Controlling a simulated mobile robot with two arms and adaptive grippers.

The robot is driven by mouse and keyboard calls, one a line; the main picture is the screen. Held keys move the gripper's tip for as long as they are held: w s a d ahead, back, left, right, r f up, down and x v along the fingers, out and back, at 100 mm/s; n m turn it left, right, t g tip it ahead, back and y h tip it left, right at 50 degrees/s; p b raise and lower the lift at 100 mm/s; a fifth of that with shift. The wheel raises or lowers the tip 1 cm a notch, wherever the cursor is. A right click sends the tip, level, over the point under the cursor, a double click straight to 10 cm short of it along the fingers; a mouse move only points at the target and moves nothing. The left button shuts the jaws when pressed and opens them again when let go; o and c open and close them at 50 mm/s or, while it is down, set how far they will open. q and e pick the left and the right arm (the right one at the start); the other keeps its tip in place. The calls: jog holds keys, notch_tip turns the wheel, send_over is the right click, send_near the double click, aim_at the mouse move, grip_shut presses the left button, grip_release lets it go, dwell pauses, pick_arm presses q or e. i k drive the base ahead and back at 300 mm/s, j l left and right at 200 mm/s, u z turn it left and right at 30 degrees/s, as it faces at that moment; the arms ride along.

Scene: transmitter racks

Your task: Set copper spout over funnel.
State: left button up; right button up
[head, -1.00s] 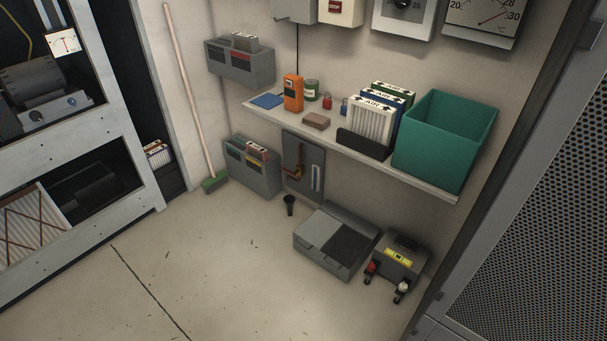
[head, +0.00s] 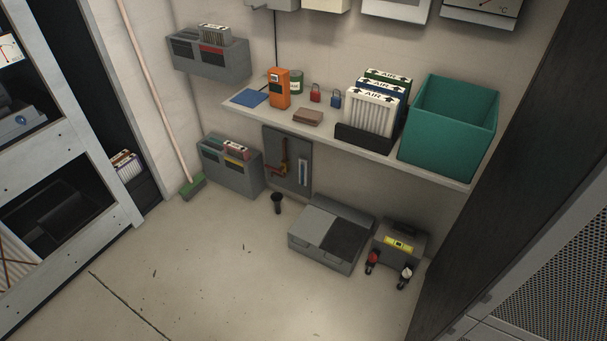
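A grey panel (head: 303,178) is on the wall below the shelf. On it is a thin upright copper-coloured pipe (head: 285,150), which looks like the copper spout, with small red and yellow parts at its lower end; its exact form is too small to tell. A small black funnel-like thing (head: 277,203) stands on the floor in front of the panel. The pipe and the funnel are apart. Neither of my grippers shows in the head view.
The shelf (head: 340,145) holds an orange meter (head: 280,88), air filters (head: 372,112) and a teal bin (head: 447,135). A grey case (head: 330,233) and a small grey unit (head: 400,240) stand on the floor to the right. The floor (head: 220,270) in front is mostly clear.

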aim_at(272, 173)
jog(key=i+j+z, duration=0.15)
jog(key=z, duration=0.25)
jog(key=i+j+z, duration=0.15)
jog(key=z, duration=0.2)
jog(key=j+z, duration=0.4)
jog(key=i+l, duration=0.05)
